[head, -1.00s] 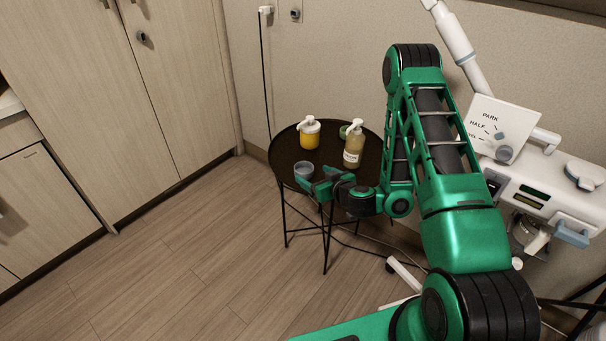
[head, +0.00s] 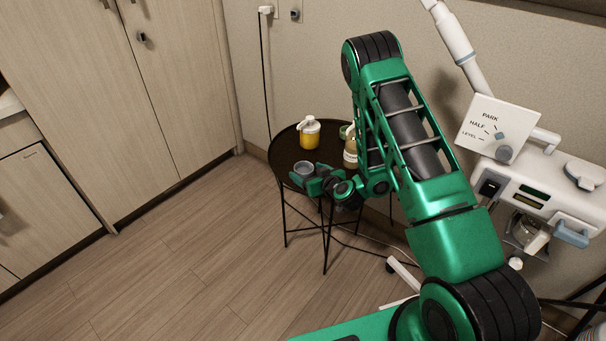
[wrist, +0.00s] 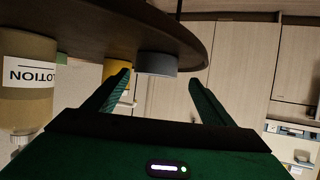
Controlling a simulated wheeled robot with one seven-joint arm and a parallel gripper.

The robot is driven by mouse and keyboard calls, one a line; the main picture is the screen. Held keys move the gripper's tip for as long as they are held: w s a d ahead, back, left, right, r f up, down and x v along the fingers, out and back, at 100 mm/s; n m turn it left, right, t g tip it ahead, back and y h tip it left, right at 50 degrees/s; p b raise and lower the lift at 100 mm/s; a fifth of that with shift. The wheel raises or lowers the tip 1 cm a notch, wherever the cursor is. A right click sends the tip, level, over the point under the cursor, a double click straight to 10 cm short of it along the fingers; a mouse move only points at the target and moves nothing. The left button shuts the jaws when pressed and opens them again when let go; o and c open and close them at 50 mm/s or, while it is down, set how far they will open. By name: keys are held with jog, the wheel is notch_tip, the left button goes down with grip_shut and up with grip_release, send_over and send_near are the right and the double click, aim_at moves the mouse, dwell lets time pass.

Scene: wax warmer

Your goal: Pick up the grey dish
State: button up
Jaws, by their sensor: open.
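The small round grey dish (head: 304,167) sits near the front left edge of the round dark table. My gripper (head: 311,181) is open, right at the near side of the dish, and partly covers it in the head view. In the wrist view, which looks upside down, the grey dish (wrist: 156,65) shows ahead, between the lines of my two green fingers (wrist: 160,80). It lies nearer the left finger. I see no grip on the dish, and I cannot tell whether a finger touches it.
The round table (head: 284,152) also holds a yellow pump bottle (head: 309,133) behind the dish and a lotion bottle (head: 350,152), partly behind my arm. The lotion bottle (wrist: 28,85) is large at the wrist view's left. A white machine (head: 540,190) stands at right.

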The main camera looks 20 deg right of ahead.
aim_at(300, 166)
jog(key=shift+d+x, duration=0.2)
jog(key=shift+x, duration=1.05)
jog(key=shift+d+x, duration=0.15)
jog(key=shift+x, duration=1.15)
jog(key=c, duration=1.2)
